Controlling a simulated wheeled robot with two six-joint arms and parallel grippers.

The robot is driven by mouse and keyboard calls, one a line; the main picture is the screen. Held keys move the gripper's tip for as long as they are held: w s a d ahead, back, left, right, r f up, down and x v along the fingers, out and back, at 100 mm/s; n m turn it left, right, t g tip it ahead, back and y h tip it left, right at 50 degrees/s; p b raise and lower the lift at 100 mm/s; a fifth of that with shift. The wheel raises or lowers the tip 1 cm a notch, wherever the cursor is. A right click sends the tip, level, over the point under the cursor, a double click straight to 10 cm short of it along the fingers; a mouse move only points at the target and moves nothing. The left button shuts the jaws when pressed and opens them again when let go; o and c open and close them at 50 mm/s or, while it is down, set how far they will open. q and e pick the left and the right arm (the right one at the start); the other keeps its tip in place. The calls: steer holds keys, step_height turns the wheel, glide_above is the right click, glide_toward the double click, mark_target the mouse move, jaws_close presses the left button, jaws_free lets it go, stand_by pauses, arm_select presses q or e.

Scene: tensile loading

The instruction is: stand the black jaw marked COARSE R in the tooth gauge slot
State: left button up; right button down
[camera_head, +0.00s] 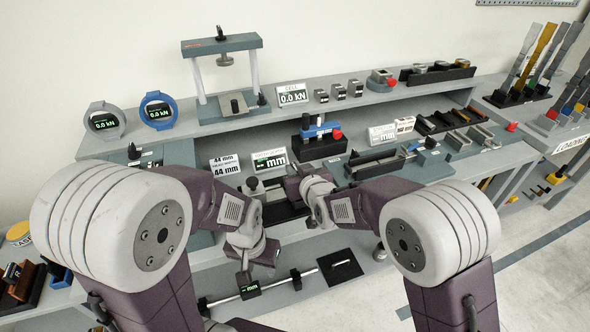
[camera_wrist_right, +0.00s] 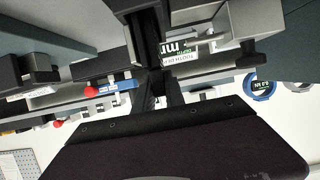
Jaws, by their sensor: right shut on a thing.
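My right gripper (camera_head: 293,184) is at the tooth gauge (camera_head: 283,211), a dark block in the middle of the bench, below the green "mm" display (camera_head: 269,160). In the right wrist view its fingers (camera_wrist_right: 161,92) are close together on a dark piece (camera_wrist_right: 146,38), which I take as the black jaw. No COARSE R marking is readable. The slot is hidden by the gripper and wrist, so I cannot tell whether the jaw is in it. My left gripper (camera_head: 247,277) hangs lower, above the small display on the rail; its finger opening is not clear.
A grey press frame (camera_head: 222,45) stands on the back shelf. A black holder with blue pieces (camera_head: 319,143) stands behind the gauge, and a grey-topped block (camera_head: 374,161) to its right. A rail (camera_head: 272,286) and black plate (camera_head: 340,266) lie on the lower front shelf.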

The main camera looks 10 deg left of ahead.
steer(key=shift+f, duration=0.15)
steer(key=c, duration=1.3)
jaws_free()
steer(key=shift+s+f, duration=0.1)
steer(key=shift+f, duration=0.1)
steer(key=v, duration=0.9)
steer(key=shift+r+b, duration=0.15)
steer(key=shift+b, duration=0.15)
